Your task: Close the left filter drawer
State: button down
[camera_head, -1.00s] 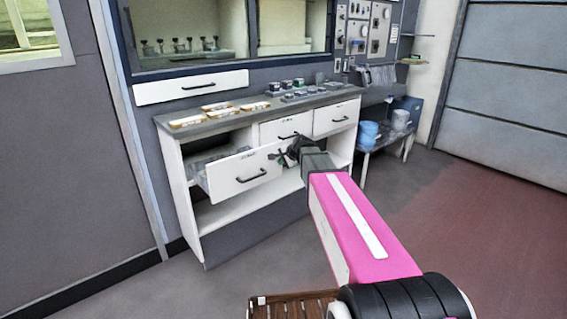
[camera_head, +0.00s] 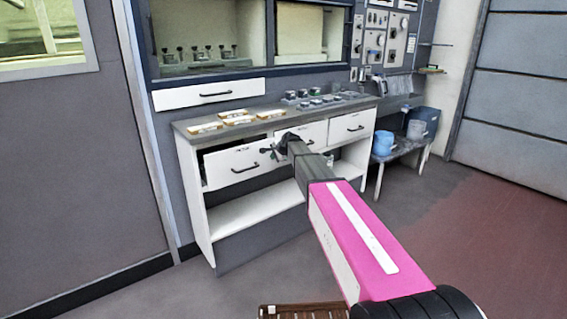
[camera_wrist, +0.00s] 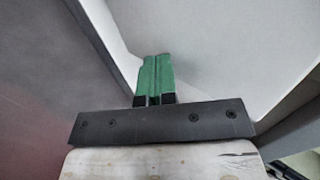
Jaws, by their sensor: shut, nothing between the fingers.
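The left filter drawer (camera_head: 232,167) has a white front with a dark bar handle. It stands slightly out of the white cabinet, with a narrow dark gap at its upper left, and its inside is almost hidden. My gripper (camera_head: 270,150) is at the right part of this drawer's front, above and right of the handle. In the wrist view its green fingers (camera_wrist: 155,76) are together and empty, pointing at a plain white surface (camera_wrist: 225,45). I cannot tell whether the fingertips touch it.
The middle drawer (camera_head: 313,134) and right drawer (camera_head: 349,127) look shut. The worktop (camera_head: 270,123) above holds small trays and dark-topped items. An open shelf (camera_head: 250,208) lies below. A low bench (camera_head: 408,148) with blue and white buckets stands at the right. Floor at the front left is clear.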

jog(key=w+a, duration=0.2)
jog(key=w, duration=0.1)
jog(key=w+a, duration=0.1)
jog(key=w, duration=0.1)
jog(key=shift+w+a, duration=0.2)
jog(key=shift+a, duration=0.05)
jog(key=shift+w+a+r, duration=0.1)
jog(key=s+d+r, duration=0.6)
jog(key=s+d, duration=0.1)
jog(key=s, duration=0.4)
jog(key=s+d+f+n+g+h, duration=0.1)
jog(key=s+d+f+n+g, duration=0.1)
jog(key=s+d+f, duration=0.3)
jog(key=s+d+f+n+g+h, duration=0.2)
jog(key=s+f, duration=0.8)
jog(key=s, duration=1)
jog(key=s+d+f+n+g+h, duration=0.2)
jog(key=s+d+f+n, duration=0.5)
jog(key=s, duration=0.6)
jog(key=shift+s+d+f+g, duration=0.2)
jog(key=shift+d+f+g, duration=0.15)
jog(key=shift+f+g, duration=0.55)
jog(key=shift+w, duration=0.15)
